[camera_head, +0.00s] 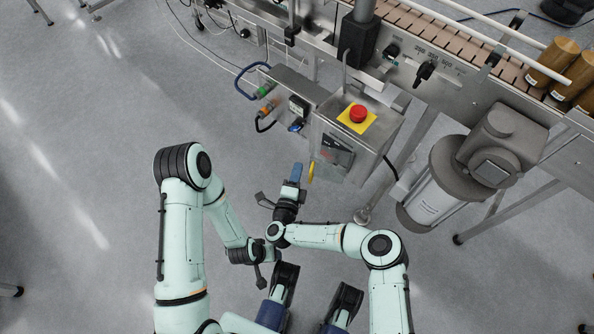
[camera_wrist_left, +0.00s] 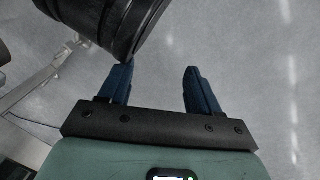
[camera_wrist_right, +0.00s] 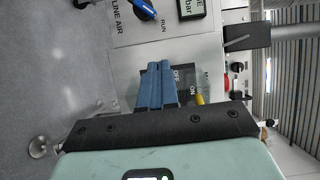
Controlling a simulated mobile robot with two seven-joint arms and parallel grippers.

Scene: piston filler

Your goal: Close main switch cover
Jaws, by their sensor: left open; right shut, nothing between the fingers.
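The main switch (camera_head: 338,150) is a dark panel on the side of the steel control box (camera_head: 386,126), below the red button. A yellow piece (camera_head: 311,171) stands at its lower left edge. In the right wrist view, the dark OFF/ON plate (camera_wrist_right: 183,76) and yellow piece (camera_wrist_right: 199,99) are partly hidden behind my fingers. I cannot clearly make out the cover or how far it is open. My right gripper (camera_head: 299,167) is shut and empty, just left of the yellow piece; contact is unclear. My left gripper (camera_wrist_left: 157,70) is open and empty above the floor, away from the box.
A red emergency button (camera_head: 358,113) sits on top of the box. Left of it is an air-line panel with a pressure display (camera_head: 298,106) and blue handle (camera_head: 296,126). A motor (camera_head: 446,187) stands at the right.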

